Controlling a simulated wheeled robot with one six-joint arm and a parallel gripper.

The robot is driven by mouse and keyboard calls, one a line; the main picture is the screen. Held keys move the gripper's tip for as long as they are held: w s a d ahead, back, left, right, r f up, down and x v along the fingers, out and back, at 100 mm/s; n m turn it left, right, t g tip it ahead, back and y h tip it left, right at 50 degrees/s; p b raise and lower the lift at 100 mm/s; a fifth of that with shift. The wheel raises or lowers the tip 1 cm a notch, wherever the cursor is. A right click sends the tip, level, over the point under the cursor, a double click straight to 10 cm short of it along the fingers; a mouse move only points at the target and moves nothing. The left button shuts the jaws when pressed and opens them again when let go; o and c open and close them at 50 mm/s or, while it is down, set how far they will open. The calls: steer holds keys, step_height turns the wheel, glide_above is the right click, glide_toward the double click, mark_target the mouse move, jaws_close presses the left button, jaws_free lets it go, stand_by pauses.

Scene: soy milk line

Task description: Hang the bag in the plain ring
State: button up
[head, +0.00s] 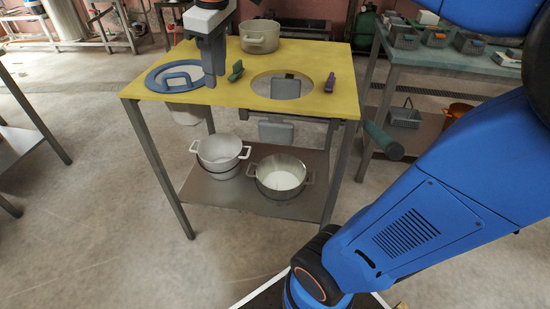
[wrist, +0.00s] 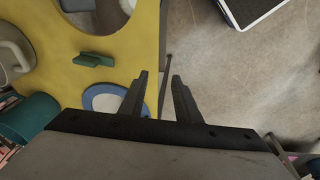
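My gripper (head: 211,82) points down just right of the blue rim. In the wrist view my gripper (wrist: 158,77) has its fingers apart with nothing between them. The blue rim (wrist: 90,96) is left of them, partly hidden by a finger.
A beige pot (head: 259,36) stands at the back. Two pots (head: 220,148) (head: 281,176) sit on the lower shelf. A bench with trays (head: 440,58) stands right.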

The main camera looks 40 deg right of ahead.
steer(key=s+d+f+m+t, duration=0.1)
steer(key=s+f+m, duration=0.3)
steer(key=s+f, duration=0.4)
steer(key=s+d+f+m+t, duration=0.1)
steer(key=s+d+f+m, duration=0.2)
steer(key=s+f, duration=0.6)
steer(key=shift+d+f+m, duration=0.25)
steer(key=shift+f+m, duration=0.15)
steer(key=shift+f, duration=0.05)
steer(key=shift+s, duration=0.1)
